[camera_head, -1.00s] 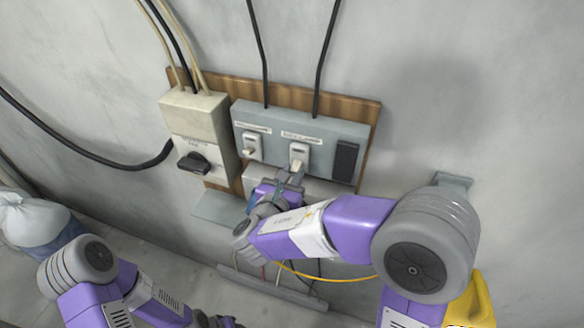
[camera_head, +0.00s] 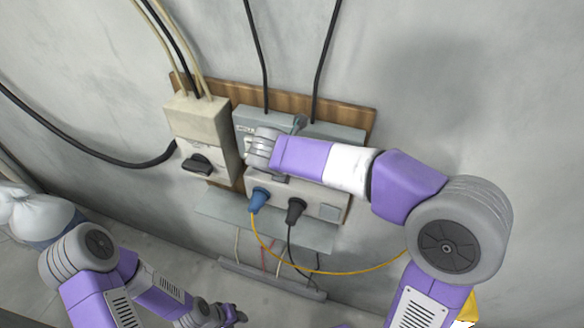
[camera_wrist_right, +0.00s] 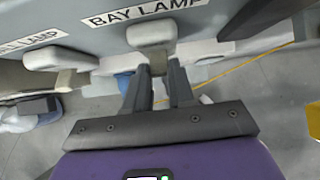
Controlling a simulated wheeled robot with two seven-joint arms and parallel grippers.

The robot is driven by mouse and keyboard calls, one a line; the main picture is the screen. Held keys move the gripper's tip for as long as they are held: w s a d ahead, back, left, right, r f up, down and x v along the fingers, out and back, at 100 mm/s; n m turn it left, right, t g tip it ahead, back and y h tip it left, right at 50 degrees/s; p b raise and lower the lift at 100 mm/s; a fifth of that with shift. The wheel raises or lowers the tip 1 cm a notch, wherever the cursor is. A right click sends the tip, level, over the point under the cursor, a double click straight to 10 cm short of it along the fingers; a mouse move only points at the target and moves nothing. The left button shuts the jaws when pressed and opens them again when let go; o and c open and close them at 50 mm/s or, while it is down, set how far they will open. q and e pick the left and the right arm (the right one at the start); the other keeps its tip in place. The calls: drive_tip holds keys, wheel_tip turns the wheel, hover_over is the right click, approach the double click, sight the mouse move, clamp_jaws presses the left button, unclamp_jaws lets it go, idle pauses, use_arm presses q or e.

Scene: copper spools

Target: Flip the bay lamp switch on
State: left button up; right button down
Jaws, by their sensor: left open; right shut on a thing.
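The bay lamp switch (camera_wrist_right: 152,32) is a pale block under the BAY LAMP label, with a short lever, in the right wrist view. My right gripper (camera_wrist_right: 158,70) is shut on that lever, one finger on each side. In the head view my right wrist covers the switch and the gripper's fingers. Part of the grey switch box (camera_head: 265,119) shows above the wrist. I cannot tell which way the lever stands. My left gripper (camera_head: 232,315) is open and empty, low in the head view, away from the box.
A second switch (camera_wrist_right: 60,59) sits left of the bay lamp switch. A beige box (camera_head: 190,113) with a black knob (camera_head: 197,164) is on the left. Below are a blue plug (camera_head: 258,199), a black plug (camera_head: 296,209) and a yellow cable (camera_head: 330,271). The wall at right is bare.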

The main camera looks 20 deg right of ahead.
drive_tip(key=shift+r+g, duration=0.1)
drive_tip(key=shift+g, duration=0.2)
drive_tip(key=c, duration=1)
unclamp_jaws()
drive_tip(key=shift+o, duration=0.2)
drive_tip(key=v, duration=0.7)
drive_tip(key=shift+r, duration=0.25)
drive_tip(key=shift+s, duration=0.1)
